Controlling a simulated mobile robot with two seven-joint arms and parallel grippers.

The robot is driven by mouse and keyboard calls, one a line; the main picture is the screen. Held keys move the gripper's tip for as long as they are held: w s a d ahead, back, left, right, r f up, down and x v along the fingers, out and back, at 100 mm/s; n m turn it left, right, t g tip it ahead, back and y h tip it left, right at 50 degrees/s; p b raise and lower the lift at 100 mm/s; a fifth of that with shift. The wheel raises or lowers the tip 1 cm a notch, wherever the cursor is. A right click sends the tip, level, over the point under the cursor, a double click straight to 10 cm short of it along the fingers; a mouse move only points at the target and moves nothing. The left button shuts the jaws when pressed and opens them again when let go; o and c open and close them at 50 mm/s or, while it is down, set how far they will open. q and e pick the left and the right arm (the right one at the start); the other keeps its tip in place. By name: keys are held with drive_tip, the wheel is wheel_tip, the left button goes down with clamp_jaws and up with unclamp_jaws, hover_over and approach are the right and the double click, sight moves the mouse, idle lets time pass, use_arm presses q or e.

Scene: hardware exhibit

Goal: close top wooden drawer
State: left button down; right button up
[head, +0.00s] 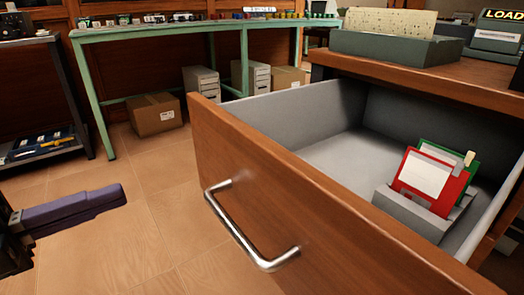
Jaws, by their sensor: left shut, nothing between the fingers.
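The top wooden drawer (300,185) is pulled out, with its brown front facing the lower left. A curved metal handle (235,228) is fixed on that front. The grey inside (325,150) shows, and a small grey holder with red and green floppy disks (430,180) stands in it. My left gripper (119,195) comes in at the left edge with purple fingers. It is shut and empty, to the left of the drawer front and apart from the handle. My right gripper is not in view.
The wooden cabinet top (455,80) carries a grey card box (395,45). A green table (170,30) with small parts stands behind, with a cardboard box (154,114) under it. A dark shelf cart (65,95) is at the left. Floor (130,235) before the drawer is clear.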

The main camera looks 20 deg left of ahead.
sight(218, 160)
use_arm(q)
drive_tip(key=b+x, duration=0.3)
drive_tip(key=x, duration=0.9)
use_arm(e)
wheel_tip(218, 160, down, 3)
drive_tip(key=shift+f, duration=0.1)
use_arm(q)
drive_tip(key=shift+w+d, duration=0.1)
